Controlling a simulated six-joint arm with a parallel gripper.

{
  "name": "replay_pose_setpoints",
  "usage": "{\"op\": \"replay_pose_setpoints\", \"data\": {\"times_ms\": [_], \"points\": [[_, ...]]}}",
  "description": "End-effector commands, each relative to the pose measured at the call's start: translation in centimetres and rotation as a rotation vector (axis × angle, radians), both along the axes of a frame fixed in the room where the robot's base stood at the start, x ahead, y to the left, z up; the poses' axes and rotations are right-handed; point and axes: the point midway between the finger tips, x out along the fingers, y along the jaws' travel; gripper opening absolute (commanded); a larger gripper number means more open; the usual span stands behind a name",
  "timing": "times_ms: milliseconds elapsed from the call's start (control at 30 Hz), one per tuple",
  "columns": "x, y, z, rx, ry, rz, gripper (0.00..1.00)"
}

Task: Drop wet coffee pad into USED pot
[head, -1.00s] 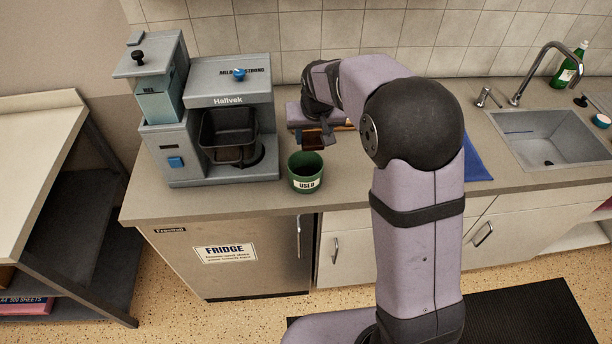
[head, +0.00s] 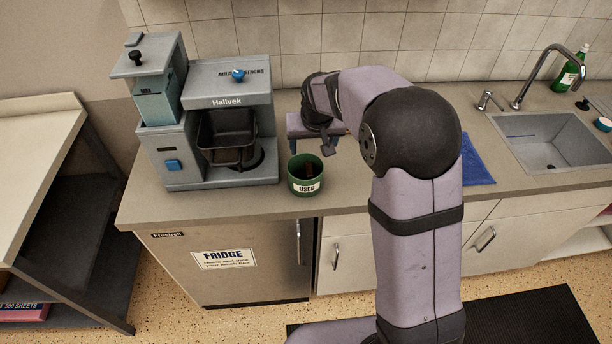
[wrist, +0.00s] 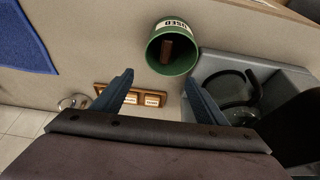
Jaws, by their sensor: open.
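The green USED pot (head: 305,177) stands upright on the counter, right of the coffee machine. The brown coffee pad (head: 310,171) is inside it; it also shows in the wrist view (wrist: 166,47), lying against the pot's inner wall. My gripper (wrist: 160,90) is open and empty, its two blue fingers spread apart. In the head view my gripper is behind and above the pot, mostly hidden by its own body and my arm.
The grey coffee machine (head: 232,115) stands left of the pot. A wooden tray with labelled compartments (wrist: 130,96) lies below the gripper. A blue cloth (head: 477,163) and a sink (head: 560,140) are to the right.

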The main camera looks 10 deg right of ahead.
Motion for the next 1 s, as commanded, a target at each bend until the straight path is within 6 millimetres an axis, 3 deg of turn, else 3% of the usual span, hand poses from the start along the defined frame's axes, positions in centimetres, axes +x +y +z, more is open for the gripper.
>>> {"op": "replay_pose_setpoints", "data": {"times_ms": [233, 700, 1000], "points": [[-0.4, 0.0, 1.2, 0.000, -0.004, 0.000, 0.66], [-2.6, 0.0, 6.3, 0.001, -0.002, 0.001, 0.66], [-2.8, 0.0, 6.8, 0.000, 0.000, 0.000, 0.66]]}}
